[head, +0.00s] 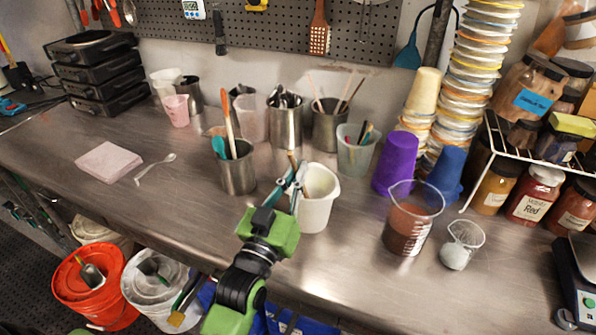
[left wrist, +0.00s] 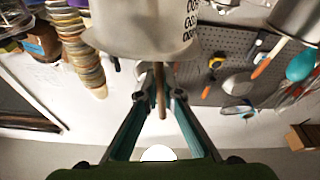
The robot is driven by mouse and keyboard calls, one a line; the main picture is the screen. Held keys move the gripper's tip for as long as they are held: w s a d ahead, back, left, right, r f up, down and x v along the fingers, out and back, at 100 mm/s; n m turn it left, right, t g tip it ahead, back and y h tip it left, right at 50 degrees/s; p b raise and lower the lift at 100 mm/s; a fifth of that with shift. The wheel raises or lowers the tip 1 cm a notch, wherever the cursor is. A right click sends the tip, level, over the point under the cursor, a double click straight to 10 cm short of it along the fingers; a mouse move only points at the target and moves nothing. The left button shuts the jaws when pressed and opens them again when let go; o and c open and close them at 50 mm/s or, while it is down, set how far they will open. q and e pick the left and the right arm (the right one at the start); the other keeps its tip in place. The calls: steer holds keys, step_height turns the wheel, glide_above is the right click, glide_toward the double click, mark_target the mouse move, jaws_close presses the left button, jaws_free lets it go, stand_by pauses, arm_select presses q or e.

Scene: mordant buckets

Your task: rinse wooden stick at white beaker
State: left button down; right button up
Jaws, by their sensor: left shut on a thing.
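The white beaker (head: 318,215) stands upright on the metal bench, right of centre in the head view. It also shows upside down at the top of the left wrist view (left wrist: 140,35), with dark markings. My left gripper (head: 297,180) is at the beaker's left rim, shut on the thin brown wooden stick (head: 292,160). In the left wrist view, the stick (left wrist: 162,100) runs between the fingertips (left wrist: 158,93) toward the beaker's rim. Its lower end is hidden, and I cannot tell whether it is inside the beaker. My right gripper is not in view.
A metal cup (head: 238,176) with tools stands left of the beaker. A translucent cup (head: 356,155), a purple cup (head: 395,163) and a beaker of brown liquid (head: 407,228) stand to its right. Bare bench lies in front of the napkin (head: 108,161).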

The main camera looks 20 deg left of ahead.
arm_select(q)
steer(key=shift+s+a, duration=0.35)
steer(key=shift+w+d, duration=0.1)
steer(key=shift+w+d+p, duration=0.35)
steer(key=shift+w+d, duration=0.15)
steer(key=shift+s, duration=0.1)
